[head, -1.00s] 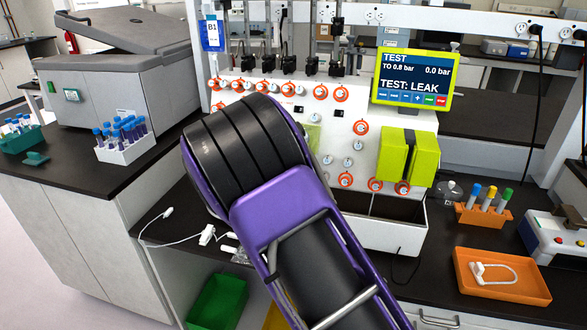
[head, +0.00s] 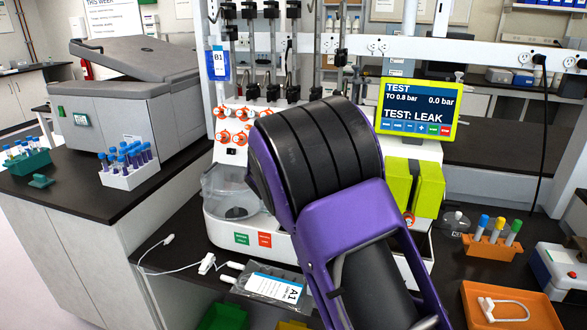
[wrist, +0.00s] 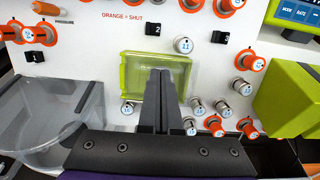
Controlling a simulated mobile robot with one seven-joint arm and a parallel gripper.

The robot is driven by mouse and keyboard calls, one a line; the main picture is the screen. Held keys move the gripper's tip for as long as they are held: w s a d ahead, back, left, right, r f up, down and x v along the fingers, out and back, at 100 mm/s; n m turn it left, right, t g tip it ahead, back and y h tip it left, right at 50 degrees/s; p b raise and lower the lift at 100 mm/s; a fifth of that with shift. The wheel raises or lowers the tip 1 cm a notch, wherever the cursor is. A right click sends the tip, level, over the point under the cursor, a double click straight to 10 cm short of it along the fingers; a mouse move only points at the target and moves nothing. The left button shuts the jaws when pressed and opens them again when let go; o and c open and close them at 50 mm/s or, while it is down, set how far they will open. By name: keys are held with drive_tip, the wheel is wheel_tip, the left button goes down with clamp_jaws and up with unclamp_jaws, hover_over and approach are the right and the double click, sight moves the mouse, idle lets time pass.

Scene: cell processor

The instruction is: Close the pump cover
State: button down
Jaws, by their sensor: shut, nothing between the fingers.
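The cell processor's white front panel (wrist: 115,65) faces me in the wrist view. A lime-green framed, see-through panel (wrist: 128,88), perhaps the pump cover, is on it near the middle; I cannot tell if it is open or closed. My gripper (wrist: 160,74) is shut and empty, its dark fingers in front of this panel and hiding its right part. I cannot tell if they touch it. A solid lime-green housing (wrist: 290,100) stands further right; in the head view it shows as two upright blocks (head: 398,182). In the head view my arm hides the gripper and the framed panel.
Orange and white numbered knobs (wrist: 214,126) surround the framed panel. A clear bowl (wrist: 45,115) is at left. The screen (head: 418,108) reads TEST: LEAK. An A1 bag (head: 272,288) lies in front, and an orange tube rack (head: 483,243) stands at right.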

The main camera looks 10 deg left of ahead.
drive_tip(key=shift+w+d+r, duration=0.1)
drive_tip(key=shift+w+r, duration=0.1)
drive_tip(key=shift+w, duration=0.3)
drive_tip(key=shift+w+d+r, duration=0.1)
drive_tip(key=shift+w+r, duration=0.05)
drive_tip(key=shift+w, duration=0.3)
